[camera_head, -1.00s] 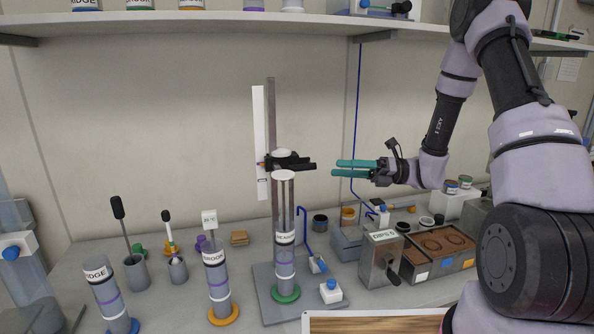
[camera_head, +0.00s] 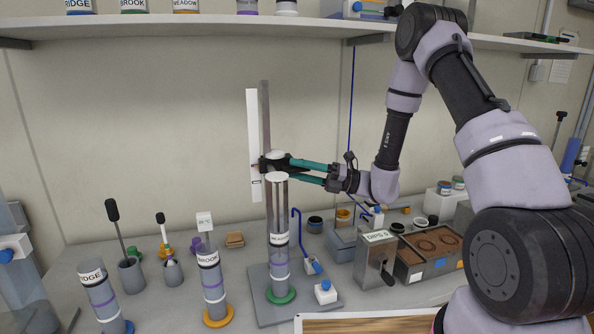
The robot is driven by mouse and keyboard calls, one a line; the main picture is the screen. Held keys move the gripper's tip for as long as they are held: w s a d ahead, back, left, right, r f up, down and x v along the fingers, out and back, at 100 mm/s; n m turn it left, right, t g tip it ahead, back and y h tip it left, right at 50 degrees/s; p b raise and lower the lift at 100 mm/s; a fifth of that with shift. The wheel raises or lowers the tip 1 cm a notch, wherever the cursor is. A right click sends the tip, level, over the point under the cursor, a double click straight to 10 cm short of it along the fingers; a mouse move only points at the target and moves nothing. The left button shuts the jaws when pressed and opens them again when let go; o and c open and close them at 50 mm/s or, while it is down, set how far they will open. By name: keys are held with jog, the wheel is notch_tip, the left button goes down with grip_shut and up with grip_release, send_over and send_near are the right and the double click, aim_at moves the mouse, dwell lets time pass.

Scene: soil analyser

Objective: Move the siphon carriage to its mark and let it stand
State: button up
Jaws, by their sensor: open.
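The siphon carriage (camera_head: 272,164) is a black block on a grey upright post (camera_head: 265,115), beside a white scale strip (camera_head: 254,140). It sits just above the top of the middle glass cylinder (camera_head: 278,225), which has a green foot. My gripper (camera_head: 298,168) has teal fingers and reaches in from the right. Its fingers are apart, and the upper fingertip reaches the black carriage or its right-hand arm. I cannot tell whether they touch. The carriage's handle is partly hidden by the fingers. The mark on the scale is too small to make out.
Labelled cylinders stand at left, including BROOK (camera_head: 212,285) and RIDGE (camera_head: 100,292). A grey box (camera_head: 376,262) and soil trays (camera_head: 430,248) are at right. A shelf (camera_head: 200,29) runs above. The wall space left of the post is clear.

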jog(key=shift+a+r, duration=0.1)
jog(key=shift+a, duration=0.2)
grip_shut()
dwell(1.3)
